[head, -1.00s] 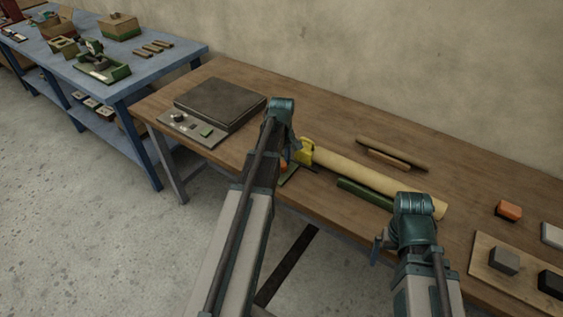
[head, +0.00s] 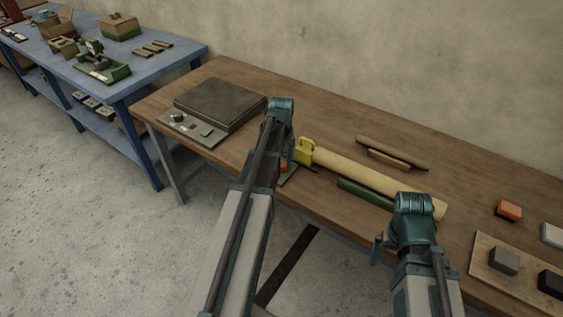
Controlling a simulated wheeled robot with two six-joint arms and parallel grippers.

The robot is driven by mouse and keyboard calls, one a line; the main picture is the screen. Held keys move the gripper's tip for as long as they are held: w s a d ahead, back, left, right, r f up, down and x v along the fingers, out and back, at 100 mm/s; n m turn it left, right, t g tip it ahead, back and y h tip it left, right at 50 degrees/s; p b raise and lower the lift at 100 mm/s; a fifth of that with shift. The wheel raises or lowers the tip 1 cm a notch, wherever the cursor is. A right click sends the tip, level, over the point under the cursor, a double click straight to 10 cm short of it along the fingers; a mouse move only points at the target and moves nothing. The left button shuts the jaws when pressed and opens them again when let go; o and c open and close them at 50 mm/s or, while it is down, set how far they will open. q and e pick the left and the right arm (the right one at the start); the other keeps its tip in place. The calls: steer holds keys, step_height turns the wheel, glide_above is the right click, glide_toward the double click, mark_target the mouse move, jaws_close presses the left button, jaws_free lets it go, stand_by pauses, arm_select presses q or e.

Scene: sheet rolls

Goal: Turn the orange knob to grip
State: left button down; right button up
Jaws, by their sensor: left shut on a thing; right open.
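The orange knob (head: 283,167) shows as a small patch beside my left wrist, low at the near edge of the wooden table, over a small green base (head: 289,178). My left gripper (head: 281,160) is at the knob and shut on it; its fingertips are mostly hidden by my own wrist. A yellow clamp piece (head: 305,150) stands just right of the knob, at the left end of a long cream roll (head: 365,177). My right gripper (head: 379,246) is open and empty at the table's near edge, below the roll's right part.
A dark green rod (head: 364,194) lies in front of the roll, and brown rods (head: 392,154) lie behind it. A flat plate device (head: 220,103) is at the left. A board with blocks (head: 487,267) and an orange block (head: 508,211) are at the right.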

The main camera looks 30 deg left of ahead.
stand_by(0.3)
arm_select(q)
steer(key=shift+c, duration=1.8)
jaws_free()
step_height(320, 180, up, 14)
steer(key=p, duration=1.3)
steer(key=shift+p, duration=0.4)
steer(key=shift+f, duration=0.2)
step_height(320, 180, down, 13)
steer(key=b, duration=1.3)
steer(key=shift+r, duration=0.1)
